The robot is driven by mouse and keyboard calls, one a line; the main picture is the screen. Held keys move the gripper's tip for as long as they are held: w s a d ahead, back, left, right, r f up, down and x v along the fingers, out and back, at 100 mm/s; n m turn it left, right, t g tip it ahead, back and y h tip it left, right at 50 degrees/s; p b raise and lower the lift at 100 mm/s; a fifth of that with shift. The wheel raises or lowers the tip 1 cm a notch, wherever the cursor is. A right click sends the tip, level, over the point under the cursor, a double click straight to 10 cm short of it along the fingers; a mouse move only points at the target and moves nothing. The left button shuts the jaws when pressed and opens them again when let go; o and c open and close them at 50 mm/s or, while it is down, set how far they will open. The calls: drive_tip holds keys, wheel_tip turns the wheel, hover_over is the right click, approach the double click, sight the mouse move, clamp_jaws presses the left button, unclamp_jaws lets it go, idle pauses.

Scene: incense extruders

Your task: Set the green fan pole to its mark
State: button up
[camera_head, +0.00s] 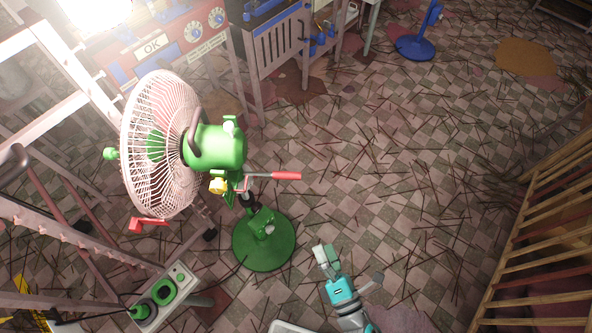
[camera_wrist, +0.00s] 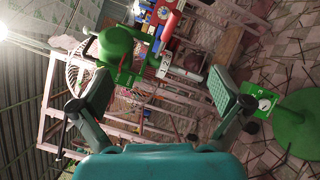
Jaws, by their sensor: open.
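The green fan (camera_head: 215,148) stands left of centre in the head view, with a white wire cage and a round green base (camera_head: 263,243) on the floor. My gripper (camera_head: 326,258) is open and empty, right of the base in the picture. In the wrist view, my gripper (camera_wrist: 160,94) has its fingers wide apart, with the fan's motor (camera_wrist: 117,45) beyond at upper left and the base (camera_wrist: 300,125) at right.
Machines with an OK panel (camera_head: 152,44) line the back. A blue stand (camera_head: 415,45) is at the back. A wooden rack (camera_head: 545,240) is at right. Stick-strewn floor between is open.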

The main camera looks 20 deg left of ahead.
sight(241, 181)
drive_tip(key=w+a+f+n+g+y, duration=0.1)
drive_tip(key=w+a+n, duration=0.3)
drive_tip(key=a, duration=0.5)
drive_tip(key=w+a+f+n+g+y, duration=0.1)
drive_tip(key=w+a+n+g, duration=0.3)
drive_tip(key=a+n, duration=0.4)
drive_tip(key=w+a+f+n+g+y, duration=0.1)
drive_tip(key=w+a+n+g+y, duration=0.1)
drive_tip(key=a+n, duration=0.5)
drive_tip(key=shift+w+a+f+g+y, duration=0.1)
drive_tip(key=shift+w+a+f+g, duration=0.1)
drive_tip(key=shift+w+a, duration=0.4)
drive_tip(key=shift+w+a+f+g+y, duration=0.1)
drive_tip(key=shift+w+a+g, duration=0.15)
drive_tip(key=shift+a, duration=0.6)
drive_tip(key=shift+w+a+f+g+y, duration=0.1)
drive_tip(key=shift+w+a+g, duration=0.05)
drive_tip(key=shift+w+a, duration=0.45)
drive_tip(key=shift+s+a, duration=0.1)
drive_tip(key=c, duration=1.4)
wheel_tip(241, 181, down, 9)
drive_tip(key=shift+f, duration=0.3)
drive_tip(key=o, duration=1.4)
drive_tip(key=shift+f, duration=0.1)
